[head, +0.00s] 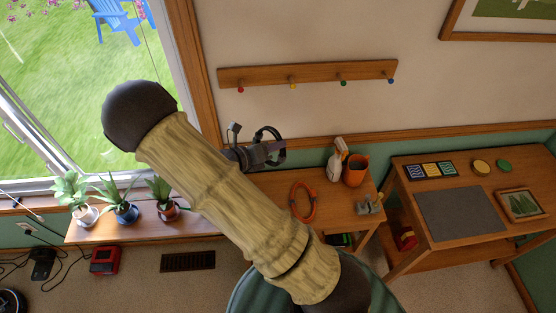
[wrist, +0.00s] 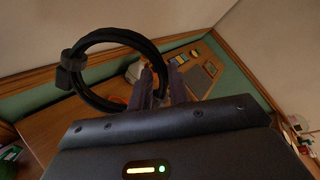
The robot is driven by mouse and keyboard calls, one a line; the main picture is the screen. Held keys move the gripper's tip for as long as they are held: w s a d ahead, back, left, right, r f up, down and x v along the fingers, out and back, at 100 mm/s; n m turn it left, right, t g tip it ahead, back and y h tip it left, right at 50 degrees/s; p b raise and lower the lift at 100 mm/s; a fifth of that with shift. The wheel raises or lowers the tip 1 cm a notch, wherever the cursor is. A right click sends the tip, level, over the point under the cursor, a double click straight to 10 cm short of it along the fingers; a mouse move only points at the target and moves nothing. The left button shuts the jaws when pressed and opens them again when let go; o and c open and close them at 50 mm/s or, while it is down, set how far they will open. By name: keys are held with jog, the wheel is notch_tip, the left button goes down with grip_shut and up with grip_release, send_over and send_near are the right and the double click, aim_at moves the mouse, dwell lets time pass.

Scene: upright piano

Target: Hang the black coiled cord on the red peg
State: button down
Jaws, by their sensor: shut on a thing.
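The black coiled cord (wrist: 115,36) hangs as a loop in my gripper (wrist: 165,80). In the wrist view the jaws are shut on its right side, and a dark block-like part of it shows on the left of the loop. In the head view the cord (head: 267,130) and my gripper (head: 272,153) are small and partly behind my arm, below the peg rail. The red peg (head: 240,89) is the leftmost on the wooden rail (head: 310,74), above the cord in the picture and bare. It is not seen in the wrist view.
Yellow (head: 293,86), green (head: 343,83) and blue (head: 391,81) pegs are bare. Below, a bench holds an orange coil (head: 302,201), a spray bottle (head: 338,158) and an orange pot (head: 355,170). Potted plants (head: 121,205) stand by the window. The wall around the rail is clear.

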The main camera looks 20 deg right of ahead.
jog(key=w+a+r+n+t+p, duration=0.2)
jog(key=r+t, duration=0.2)
jog(key=r, duration=0.1)
jog(key=w+a+r+n+t+y+p, duration=0.1)
jog(key=w+a+r+n+t+p, duration=0.1)
jog(key=w+r+n+t, duration=0.1)
notch_tip(320, 180, up, 3)
jog(key=shift+w+a+f+n+t+p, duration=0.2)
jog(key=shift+w+a+n+t+p, duration=0.1)
jog(key=shift+t, duration=0.4)
jog(key=shift+w, duration=0.15)
jog(key=w+d+f+b, duration=0.1)
jog(key=w+d+b, duration=0.1)
jog(key=w, duration=0.8)
jog(key=shift+d+f+b, duration=0.35)
jog(key=shift+d+f, duration=0.05)
jog(key=shift+d, duration=0.25)
dwell(0.4)
